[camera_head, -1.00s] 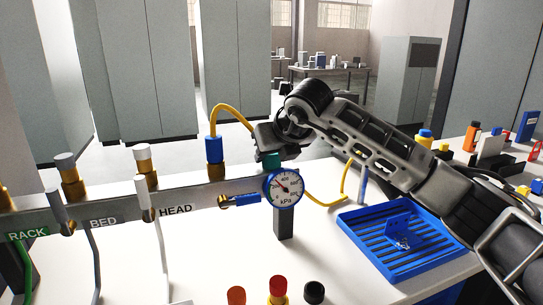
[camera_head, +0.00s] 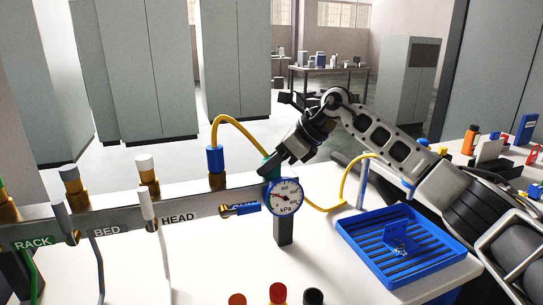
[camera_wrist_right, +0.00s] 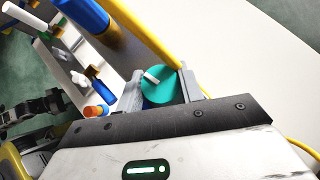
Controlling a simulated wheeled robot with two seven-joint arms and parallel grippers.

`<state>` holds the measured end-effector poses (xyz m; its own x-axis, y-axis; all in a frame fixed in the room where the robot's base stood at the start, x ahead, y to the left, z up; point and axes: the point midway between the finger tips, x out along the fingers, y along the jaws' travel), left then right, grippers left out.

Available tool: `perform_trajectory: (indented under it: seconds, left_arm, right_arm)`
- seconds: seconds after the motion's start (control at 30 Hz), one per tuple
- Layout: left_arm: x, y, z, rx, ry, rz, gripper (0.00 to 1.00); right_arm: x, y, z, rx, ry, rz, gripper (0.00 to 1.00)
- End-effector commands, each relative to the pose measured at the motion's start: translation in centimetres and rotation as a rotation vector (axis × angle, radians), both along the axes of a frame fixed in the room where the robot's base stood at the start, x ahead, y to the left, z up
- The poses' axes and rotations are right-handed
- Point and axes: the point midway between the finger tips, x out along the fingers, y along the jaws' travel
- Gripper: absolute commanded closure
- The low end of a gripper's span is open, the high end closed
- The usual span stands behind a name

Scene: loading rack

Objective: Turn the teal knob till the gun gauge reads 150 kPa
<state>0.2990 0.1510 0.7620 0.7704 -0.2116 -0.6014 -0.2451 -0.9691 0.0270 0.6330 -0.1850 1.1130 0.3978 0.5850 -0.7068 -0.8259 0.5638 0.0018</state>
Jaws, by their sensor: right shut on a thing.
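The teal knob (camera_wrist_right: 160,88) sits between the two fingers of my right gripper (camera_wrist_right: 163,92) in the right wrist view, with a white mark on its top. In the head view the right gripper (camera_head: 272,168) is shut on the knob, just above the gauge, and mostly hides it. The gun gauge (camera_head: 284,197) is a round white dial with a blue rim, marked kPa. Its needle points to the upper left; the exact reading is too small to tell.
A blue lever (camera_head: 240,209) sits left of the gauge on the grey rail (camera_head: 190,208) labelled RACK, BED and HEAD. A yellow hose (camera_head: 232,119) arches up from a blue fitting (camera_head: 215,160) close to the gripper. A blue slotted tray (camera_head: 400,245) stands at right.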

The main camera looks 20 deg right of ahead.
Motion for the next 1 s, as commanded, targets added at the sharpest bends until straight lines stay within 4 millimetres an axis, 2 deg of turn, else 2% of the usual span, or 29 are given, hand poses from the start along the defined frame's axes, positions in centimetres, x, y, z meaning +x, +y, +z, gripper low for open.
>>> perform_trajectory:
  seconds: [0.03, 0.3, 0.77, 0.8, 0.87, 1.0]
  left_arm:
    - [0.06, -0.01, 0.30, -0.001, -0.001, 0.003, 0.46]
    - [-0.06, 0.01, 0.20, -0.003, 0.004, 0.009, 0.46]
    - [-0.24, 0.12, 0.12, -0.002, 0.009, 0.011, 0.46]
    - [-0.26, 0.12, 0.10, -0.002, 0.010, 0.011, 0.46]
    - [-0.30, 0.13, 0.09, -0.002, 0.011, 0.011, 0.46]
    - [-0.30, 0.13, 0.10, -0.002, 0.011, 0.011, 0.46]
  right_arm:
    - [0.10, -0.03, 0.45, 0.005, -0.003, 0.018, 0.86]
    - [0.08, 0.01, 0.33, 0.003, -0.005, 0.095, 0.86]
    - [0.08, -0.02, 0.27, 0.001, -0.006, 0.107, 0.86]
    - [0.08, -0.02, 0.27, 0.001, -0.006, 0.107, 0.58]
    - [0.07, -0.02, 0.26, 0.001, -0.006, 0.107, 0.41]
    - [0.05, -0.02, 0.16, 0.000, -0.004, 0.108, 0.41]
